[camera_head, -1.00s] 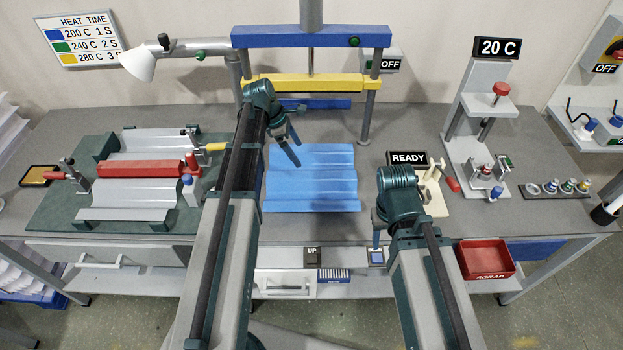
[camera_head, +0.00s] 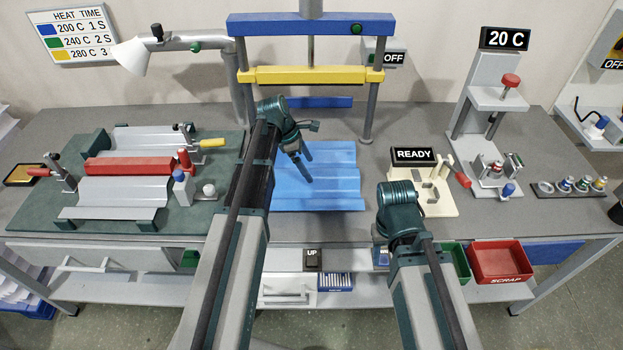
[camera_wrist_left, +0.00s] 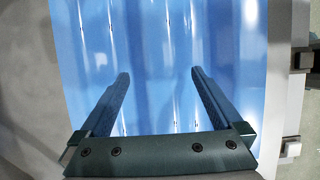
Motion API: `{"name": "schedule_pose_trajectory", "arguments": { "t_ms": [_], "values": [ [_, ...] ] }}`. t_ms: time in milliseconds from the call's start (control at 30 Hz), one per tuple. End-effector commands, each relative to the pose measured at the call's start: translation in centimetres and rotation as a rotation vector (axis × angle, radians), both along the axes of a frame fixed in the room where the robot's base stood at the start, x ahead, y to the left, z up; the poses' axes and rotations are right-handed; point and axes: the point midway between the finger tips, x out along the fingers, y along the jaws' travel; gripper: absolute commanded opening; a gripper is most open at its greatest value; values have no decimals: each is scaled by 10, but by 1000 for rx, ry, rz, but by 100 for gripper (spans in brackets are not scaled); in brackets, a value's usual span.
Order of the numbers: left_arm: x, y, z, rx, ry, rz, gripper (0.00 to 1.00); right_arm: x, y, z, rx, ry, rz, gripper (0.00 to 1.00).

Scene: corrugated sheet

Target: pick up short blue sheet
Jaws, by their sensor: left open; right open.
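The blue corrugated sheet (camera_head: 335,188) lies flat on the grey bench below the press. Its ridges run left to right in the head view, and its left part is partly hidden by my left arm. My left gripper (camera_head: 306,166) is over the sheet's left half with its fingers pointing down. In the left wrist view the open fingers (camera_wrist_left: 158,78) have only the glossy blue sheet (camera_wrist_left: 150,40) between and beyond them, and nothing is gripped. My right gripper is hidden behind its own wrist in the head view, at the bench's front edge.
The press with a yellow bar (camera_head: 312,76) stands behind the sheet. A green fixture board (camera_head: 40,205) with a clamped grey sheet (camera_head: 130,190) is at left. A READY stand (camera_head: 420,200) is at right. A red scrap bin (camera_head: 500,262) is at front right.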

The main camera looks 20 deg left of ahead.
Motion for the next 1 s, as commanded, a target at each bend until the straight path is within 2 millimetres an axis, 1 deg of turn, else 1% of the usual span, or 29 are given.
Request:
{"name": "schedule_pose_trajectory", "arguments": {
  "t_ms": [33, 200, 300, 533, 667, 700, 767, 800, 867, 900, 967, 1000],
  "values": [
    [0, -2, -12, 0, 0, -1, 100, 0, 0, -12, 0, 0, 0, 50],
    [2, -10, -32, 0, -1, -2, 100, 0, 0, -32, 0, 0, 0, 50],
    [3, -13, -36, 0, -1, -2, 100, 0, 0, -36, 0, 0, 0, 50],
    [3, -13, -34, 0, 0, -1, 100, 0, 0, -34, 0, 0, 0, 50],
    [3, -13, -34, 0, 0, -1, 77, 0, 0, -34, 0, 0, 0, 50],
    [3, -13, -34, 0, 0, -1, 69, 0, 0, -34, 0, 0, 0, 50],
    [3, -13, -34, 0, 0, -1, 59, 0, 0, -34, 0, 0, 0, 50],
    [3, -13, -34, 0, 0, -1, 51, 0, 0, -34, 0, 0, 0, 50],
    [3, -13, -34, 0, 0, -1, 41, 0, 0, -34, 0, 0, 0, 50],
    [3, -13, -34, 0, 0, -1, 33, 0, 0, -34, 0, 0, 0, 50],
    [3, -13, -34, 0, 0, -1, 23, 0, 0, -34, 0, 0, 0, 50],
    [3, -13, -34, 0, 0, -1, 15, 0, 0, -34, 0, 0, 0, 50]
  ]
}}
